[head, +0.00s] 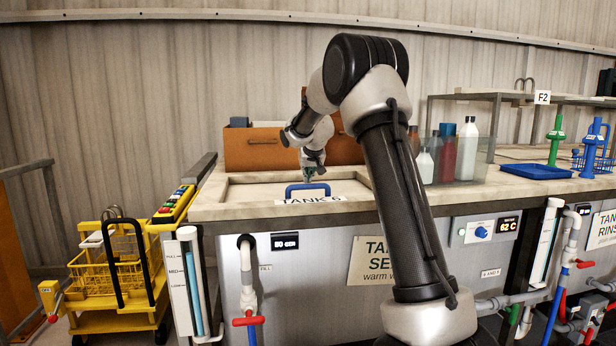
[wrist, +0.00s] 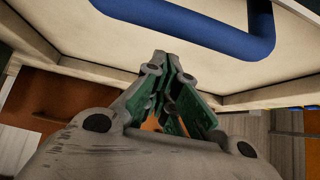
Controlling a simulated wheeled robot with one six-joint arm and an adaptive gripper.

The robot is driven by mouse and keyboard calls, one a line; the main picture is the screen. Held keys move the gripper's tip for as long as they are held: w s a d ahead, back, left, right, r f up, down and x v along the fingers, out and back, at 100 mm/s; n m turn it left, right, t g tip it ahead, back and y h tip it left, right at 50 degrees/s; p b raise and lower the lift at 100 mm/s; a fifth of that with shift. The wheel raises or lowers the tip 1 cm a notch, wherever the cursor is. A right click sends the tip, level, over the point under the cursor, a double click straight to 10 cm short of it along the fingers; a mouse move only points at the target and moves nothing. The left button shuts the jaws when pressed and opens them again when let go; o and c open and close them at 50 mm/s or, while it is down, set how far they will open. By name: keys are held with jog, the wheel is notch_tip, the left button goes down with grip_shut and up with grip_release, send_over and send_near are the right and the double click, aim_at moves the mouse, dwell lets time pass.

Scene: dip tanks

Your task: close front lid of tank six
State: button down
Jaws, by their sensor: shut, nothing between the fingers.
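Tank six (head: 225,212) is the pale-topped tank at the left, with a TANK 6 label (head: 310,200) near its front edge. Its front lid (head: 255,191) looks flat, or nearly so, within the raised rim; I cannot tell if it is fully seated. A blue handle (head: 307,188) stands on the lid. My gripper (head: 308,176) is just behind and above the handle, pointing down. In the wrist view the fingers (wrist: 165,58) are together and empty, with the handle (wrist: 205,25) beyond their tips, apart from them in the picture.
A brown crate-like box (head: 260,148) stands behind the lid. Bottles (head: 467,150) in a clear bin stand right of my arm. A yellow cart with a basket (head: 105,270) is at the left. Pipes and valves (head: 248,320) line the tank front.

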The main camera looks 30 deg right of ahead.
jog(key=w+r+v, duration=0.1)
jog(key=v, duration=0.9)
jog(key=shift+n+g, duration=0.4)
jog(key=shift+g, duration=0.5)
jog(key=s+f, duration=0.2)
jog(key=f, duration=0.1)
jog(key=s+f, duration=0.1)
jog(key=f, duration=0.1)
jog(key=shift+s+f, duration=0.15)
jog(key=shift+s, duration=0.25)
jog(key=s+a+f, duration=0.1)
jog(key=s+a, duration=0.2)
jog(key=s, duration=1.1)
jog(key=s+a+f+n+g+y, duration=0.1)
jog(key=s+a, duration=0.2)
jog(key=s, duration=1.1)
jog(key=s+a+f+n+g+y, duration=0.1)
jog(key=s+a+f, duration=0.1)
jog(key=s, duration=1.2)
jog(key=shift+a, duration=0.55)
jog(key=shift+d, duration=0.15)
